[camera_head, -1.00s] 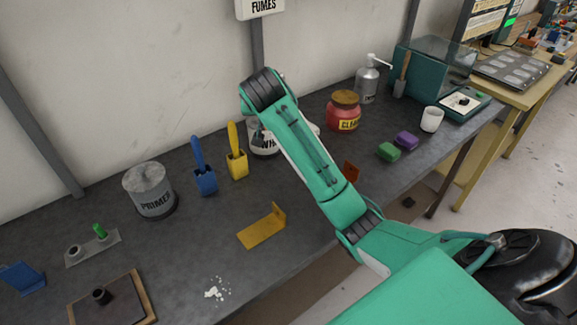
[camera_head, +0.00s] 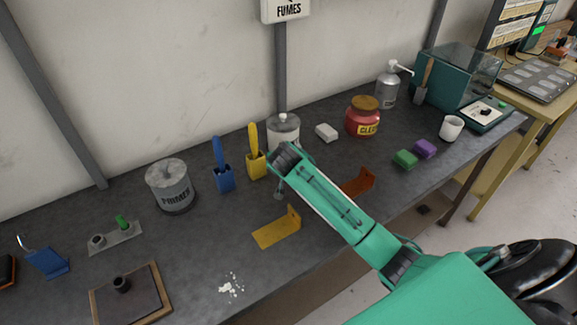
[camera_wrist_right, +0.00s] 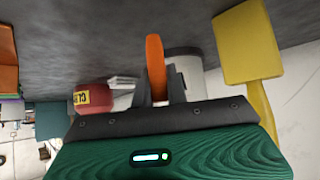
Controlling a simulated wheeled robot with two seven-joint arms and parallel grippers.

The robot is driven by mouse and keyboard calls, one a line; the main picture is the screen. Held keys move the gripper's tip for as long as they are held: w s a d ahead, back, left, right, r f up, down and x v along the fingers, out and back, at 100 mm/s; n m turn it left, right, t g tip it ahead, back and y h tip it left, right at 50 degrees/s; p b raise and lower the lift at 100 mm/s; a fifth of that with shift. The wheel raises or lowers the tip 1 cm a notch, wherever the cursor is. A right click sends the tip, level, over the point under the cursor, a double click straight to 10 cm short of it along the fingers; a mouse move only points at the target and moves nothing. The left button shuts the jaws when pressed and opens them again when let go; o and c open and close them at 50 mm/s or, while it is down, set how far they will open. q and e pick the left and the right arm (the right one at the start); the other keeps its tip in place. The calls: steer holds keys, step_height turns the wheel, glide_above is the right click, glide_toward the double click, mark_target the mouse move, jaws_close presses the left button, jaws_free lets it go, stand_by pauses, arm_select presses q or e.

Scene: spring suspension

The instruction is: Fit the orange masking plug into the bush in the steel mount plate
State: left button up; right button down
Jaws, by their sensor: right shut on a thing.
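The orange masking plug (camera_wrist_right: 155,62) stands between the fingers of my right gripper (camera_wrist_right: 159,90) in the right wrist view, and the jaws are shut on it. In the head view my right arm reaches over the middle of the bench; its gripper end (camera_head: 280,188) is mostly hidden behind the arm, and I cannot make out the plug there. The steel mount plate (camera_head: 128,235) lies at the left of the bench, well left of that gripper. It carries a dark bush (camera_head: 97,240) and a green plug (camera_head: 122,222). My left gripper is not in view.
A primer tin (camera_head: 171,187), blue holder (camera_head: 223,178) and yellow holder (camera_head: 256,165) stand behind the plate. A yellow bracket (camera_head: 275,234), white crumbs (camera_head: 231,287) and a wood-edged tray (camera_head: 94,310) lie in front. An orange bracket (camera_head: 360,181) is right of my arm.

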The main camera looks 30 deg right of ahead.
steer(key=shift+f, duration=1.2)
steer(key=shift+f, duration=0.1)
steer(key=c, duration=1.4)
jaws_free()
